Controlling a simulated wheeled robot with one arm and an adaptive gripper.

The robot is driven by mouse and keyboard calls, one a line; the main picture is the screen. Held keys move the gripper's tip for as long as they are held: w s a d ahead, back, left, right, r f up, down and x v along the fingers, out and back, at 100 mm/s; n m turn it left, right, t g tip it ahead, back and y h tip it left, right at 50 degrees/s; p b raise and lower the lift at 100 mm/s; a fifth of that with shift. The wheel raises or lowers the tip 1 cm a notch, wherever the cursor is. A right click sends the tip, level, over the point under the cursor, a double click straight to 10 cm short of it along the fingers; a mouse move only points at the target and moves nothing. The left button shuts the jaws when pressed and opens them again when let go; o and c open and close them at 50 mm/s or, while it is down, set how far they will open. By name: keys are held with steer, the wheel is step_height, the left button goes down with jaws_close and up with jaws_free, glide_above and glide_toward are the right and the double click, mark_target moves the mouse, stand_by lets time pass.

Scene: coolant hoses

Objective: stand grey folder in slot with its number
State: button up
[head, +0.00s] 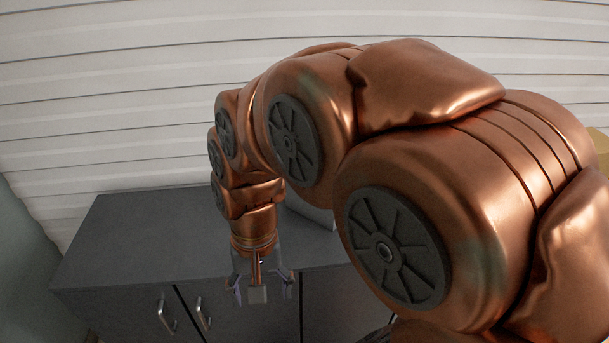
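My gripper (262,291) hangs pointing down in front of the front edge of a dark grey cabinet. Its two fingers are spread apart, so it looks open. A small pale grey block (257,295) shows between the fingers at the end of a thin copper rod; I cannot tell whether it is part of the gripper. I cannot make out a grey folder, numbered slots or any number in this view. A light grey object (318,214) on the cabinet top is mostly hidden behind my arm, and I cannot tell what it is.
The dark grey cabinet (130,240) has doors with metal handles (166,316) below its top. The left part of its top is bare. A white slatted wall (110,100) stands behind it. My copper arm hides much of the right side. A yellowish patch shows at the far right edge.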

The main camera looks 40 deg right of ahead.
steer(key=w+d+r+m+t+p, duration=0.3)
steer(key=w+d+r+m+p, duration=0.3)
steer(key=w+d+m, duration=0.7)
steer(key=d+r+m+t+p, duration=0.1)
steer(key=d+m, duration=0.4)
steer(key=d, duration=0.1)
steer(key=w+d+r+m+t, duration=0.1)
steer(key=d+m, duration=0.3)
steer(key=d, duration=0.2)
steer(key=d+m+p, duration=0.1)
steer(key=d+m, duration=0.4)
steer(key=d, duration=0.1)
steer(key=shift+w+d+r+m+t+h+p, duration=0.1)
steer(key=shift+w+r+m+t+h+p, duration=0.2)
steer(key=shift+w+r+t+p, duration=0.1)
steer(key=shift+d+f, duration=0.1)
steer(key=shift+d, duration=0.05)
steer(key=shift+x, duration=1.15)
steer(key=x, duration=0.1)
steer(key=p+x, duration=0.1)
steer(key=x, duration=0.1)
steer(key=p+x, duration=0.1)
steer(key=x, duration=0.1)
steer(key=shift+w+a, duration=0.25)
steer(key=shift+w, duration=0.1)
steer(key=shift+f+p, duration=0.2)
steer(key=shift+p, duration=0.25)
